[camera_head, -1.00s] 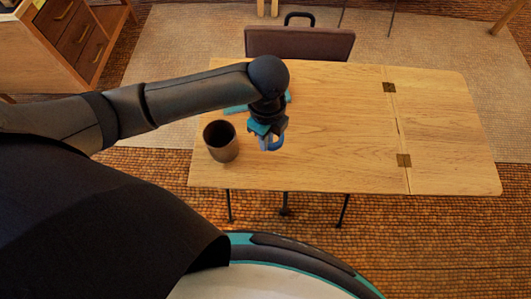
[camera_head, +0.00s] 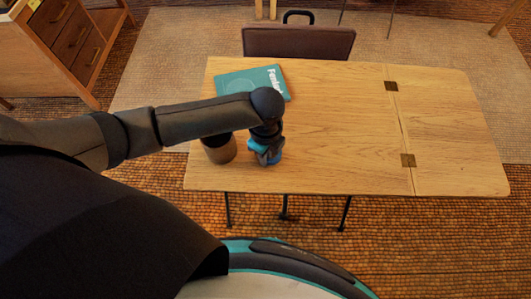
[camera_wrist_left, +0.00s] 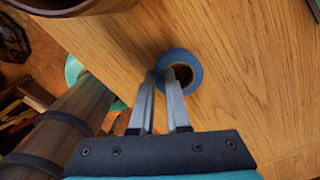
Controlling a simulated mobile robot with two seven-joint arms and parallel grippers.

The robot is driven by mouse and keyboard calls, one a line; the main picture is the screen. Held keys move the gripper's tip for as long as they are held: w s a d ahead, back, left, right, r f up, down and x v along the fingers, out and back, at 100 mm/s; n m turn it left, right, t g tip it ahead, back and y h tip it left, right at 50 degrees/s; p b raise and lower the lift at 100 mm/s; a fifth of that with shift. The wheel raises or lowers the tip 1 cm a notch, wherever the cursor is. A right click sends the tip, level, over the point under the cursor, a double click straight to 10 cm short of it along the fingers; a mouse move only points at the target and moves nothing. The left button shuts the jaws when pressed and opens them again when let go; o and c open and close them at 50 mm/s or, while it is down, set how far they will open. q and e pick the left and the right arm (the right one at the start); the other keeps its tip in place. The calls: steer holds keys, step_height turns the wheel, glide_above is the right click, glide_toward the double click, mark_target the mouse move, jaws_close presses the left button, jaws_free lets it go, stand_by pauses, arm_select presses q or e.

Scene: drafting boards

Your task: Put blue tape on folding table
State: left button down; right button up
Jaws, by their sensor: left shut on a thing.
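The blue tape (camera_head: 277,158) is a roll held under my left gripper (camera_head: 268,161), low over the near left part of the wooden folding table (camera_head: 330,125). In the left wrist view, the tape (camera_wrist_left: 194,63) shows as a blue ring with a dark brown centre against the wood. The left gripper (camera_wrist_left: 163,78) is shut on the ring's near left side. The tape looks close to or touching the tabletop; I cannot tell which. My right gripper is out of view.
A brown cup (camera_head: 220,152) stands just left of the gripper, partly behind my arm. A teal book (camera_head: 245,82) lies at the table's back left. A brown case (camera_head: 300,43) is behind the table. The table's middle and hinged right side are clear.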

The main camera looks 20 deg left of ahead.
arm_select(q)
steer(key=c, duration=0.9)
jaws_free()
steer(key=shift+f, duration=0.1)
step_height(320, 180, up, 12)
steer(key=p, duration=0.4)
steer(key=shift+r, duration=0.2)
